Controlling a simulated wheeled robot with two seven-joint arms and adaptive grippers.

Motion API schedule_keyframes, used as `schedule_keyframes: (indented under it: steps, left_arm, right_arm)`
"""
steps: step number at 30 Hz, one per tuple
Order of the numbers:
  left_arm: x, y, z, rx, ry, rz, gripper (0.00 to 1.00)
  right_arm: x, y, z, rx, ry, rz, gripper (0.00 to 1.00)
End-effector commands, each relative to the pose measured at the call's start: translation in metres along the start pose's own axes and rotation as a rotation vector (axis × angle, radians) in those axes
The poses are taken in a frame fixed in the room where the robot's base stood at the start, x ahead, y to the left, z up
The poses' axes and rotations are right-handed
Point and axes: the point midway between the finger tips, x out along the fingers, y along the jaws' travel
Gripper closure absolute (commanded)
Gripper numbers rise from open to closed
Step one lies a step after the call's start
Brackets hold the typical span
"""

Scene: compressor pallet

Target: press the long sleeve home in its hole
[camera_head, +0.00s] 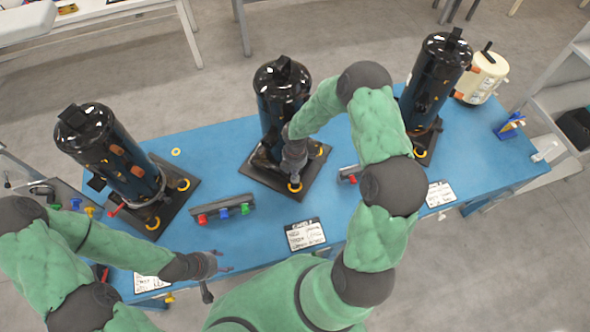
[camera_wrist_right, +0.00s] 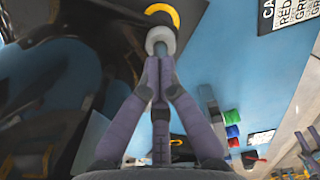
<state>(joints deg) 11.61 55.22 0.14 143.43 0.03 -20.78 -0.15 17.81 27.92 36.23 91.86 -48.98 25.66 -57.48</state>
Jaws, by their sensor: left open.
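My right gripper (camera_head: 293,160) is at the front side of the middle black compressor (camera_head: 283,95), low over its base plate. In the right wrist view its fingers (camera_wrist_right: 160,75) come together on a pale grey, round-ended piece, which looks like the long sleeve (camera_wrist_right: 161,38). The piece sticks out past the fingertips beside the compressor's dark body (camera_wrist_right: 75,70). The hole cannot be made out, so how deep the sleeve sits is unclear. In the head view the arm and hand hide this spot. My left gripper (camera_head: 224,262) is open and empty over the blue table's front edge.
Black compressors stand at left (camera_head: 110,155) and right (camera_head: 436,75) on the blue table (camera_head: 215,150). A rack (camera_head: 222,210) holds red, blue and green pieces. A label card (camera_head: 305,234) lies in front. A cream canister (camera_head: 481,78) stands at the far right.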

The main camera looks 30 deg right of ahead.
Motion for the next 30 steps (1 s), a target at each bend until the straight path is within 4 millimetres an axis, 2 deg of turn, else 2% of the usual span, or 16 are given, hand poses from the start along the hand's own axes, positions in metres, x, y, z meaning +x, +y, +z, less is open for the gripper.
schedule_keyframes:
  steps: [5,21,30]
  left_arm:
    - [-0.002,0.001,0.0,0.0,0.0,0.0,0.43]
    - [-0.035,0.012,0.001,0.0,0.0,0.0,0.43]
    - [-0.035,0.013,0.001,0.0,0.0,0.0,0.43]
  right_arm:
    - [0.0,-0.003,-0.001,-0.002,0.002,-0.005,1.0]
    - [-0.046,-0.001,-0.001,-0.001,0.001,-0.003,1.0]
    - [-0.06,0.001,0.0,0.0,0.0,0.001,1.0]
